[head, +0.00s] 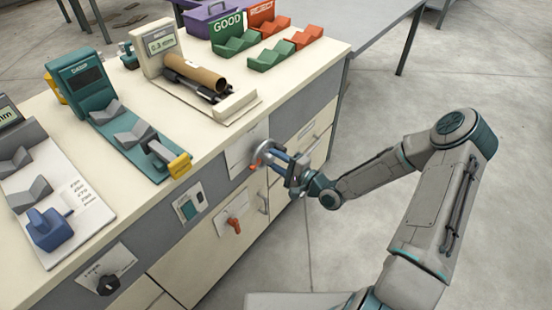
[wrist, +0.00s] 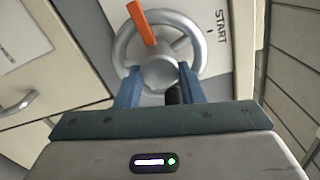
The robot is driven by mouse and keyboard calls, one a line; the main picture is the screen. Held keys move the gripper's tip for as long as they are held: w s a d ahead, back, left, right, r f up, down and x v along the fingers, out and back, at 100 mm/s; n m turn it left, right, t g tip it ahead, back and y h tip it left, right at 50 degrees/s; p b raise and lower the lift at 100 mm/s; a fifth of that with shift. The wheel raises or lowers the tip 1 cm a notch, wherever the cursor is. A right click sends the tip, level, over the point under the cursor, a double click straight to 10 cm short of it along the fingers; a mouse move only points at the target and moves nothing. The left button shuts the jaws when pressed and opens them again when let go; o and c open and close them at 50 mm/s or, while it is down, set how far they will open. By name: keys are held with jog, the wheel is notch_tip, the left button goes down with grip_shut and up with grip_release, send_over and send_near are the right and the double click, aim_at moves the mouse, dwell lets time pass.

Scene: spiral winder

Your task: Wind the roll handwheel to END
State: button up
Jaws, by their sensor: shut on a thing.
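The roll handwheel (wrist: 203,57) is a silver ring with spokes, a round hub and an orange bar running from near the hub to the upper rim, slightly left. In the head view the handwheel (head: 257,150) is on the cabinet's front, partly hidden by my gripper. My gripper (wrist: 158,80) has its blue fingers on both sides of the hub, shut on the handwheel. It also shows in the head view (head: 277,157). The word START (wrist: 221,26) is printed on the plate right of the wheel. No END mark is readable.
Below the wheel are a red lever (head: 235,225) and a teal switch (head: 188,209); a black knob (head: 108,285) is farther left. On the top stand a machine with a brown roll (head: 195,72), a green gauge (head: 82,82) and GOOD and REJECT racks. Open floor lies right.

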jog(key=shift+f, duration=0.1)
dwell(0.4)
jog(key=o, duration=1)
jog(key=v, duration=1.4)
jog(key=shift+a, duration=0.1)
